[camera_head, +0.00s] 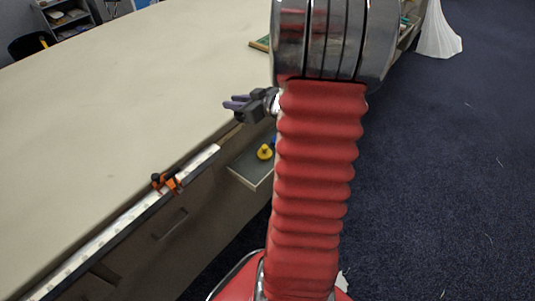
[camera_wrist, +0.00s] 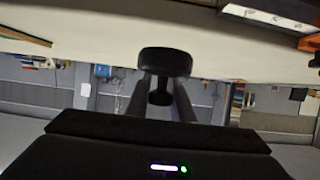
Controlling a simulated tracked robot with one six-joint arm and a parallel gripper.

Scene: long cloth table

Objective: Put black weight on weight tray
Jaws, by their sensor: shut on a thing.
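The black weight (camera_wrist: 165,61), with a wide round head and a narrower stem, is between the two fingers of my gripper (camera_wrist: 160,88) in the wrist view. My gripper is shut on it. In the head view my gripper (camera_head: 237,103) is at the table's right edge, left of my red arm; the weight cannot be made out there. A small grey tray or shelf (camera_head: 250,176) juts from the table's side below my gripper, partly hidden by my arm. I cannot tell whether it is the weight tray.
A yellow object (camera_head: 265,152) is at the small shelf. A long metal rail (camera_head: 120,226) with an orange and black clamp-like part (camera_head: 167,183) lies along the table's near edge. The pale table (camera_head: 120,100) is mostly clear. Blue carpet (camera_head: 440,180) is open on the right.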

